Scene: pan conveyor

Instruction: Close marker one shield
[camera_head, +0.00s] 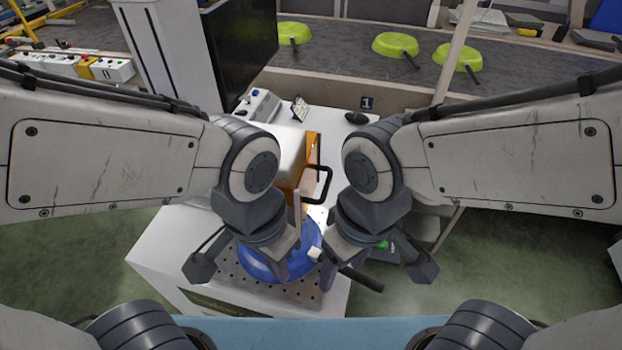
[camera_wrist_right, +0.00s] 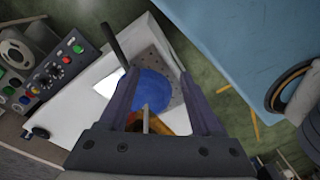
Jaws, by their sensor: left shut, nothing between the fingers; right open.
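The marker's orange shield (camera_head: 312,150) stands at the right side of the white marker housing (camera_head: 288,148), with a black handle (camera_head: 327,186) sticking out to the right. Part of the orange also shows low between the fingers in the right wrist view (camera_wrist_right: 172,122). A blue pan (camera_head: 262,266) lies uncovered on the perforated plate, its dark handle (camera_head: 360,277) pointing right. My left gripper (camera_head: 288,258) is shut and empty over the pan. My right gripper (camera_head: 322,268) is open above the pan's right side, below the shield handle. The arms hide part of the shield and pan.
A "1" sign (camera_head: 367,103) is on the conveyor's side. Green pans (camera_head: 395,44) lie on the conveyor behind. A control panel with buttons (camera_wrist_right: 50,75) sits beside the marker. A blue surface (camera_head: 400,332) lies at the near edge.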

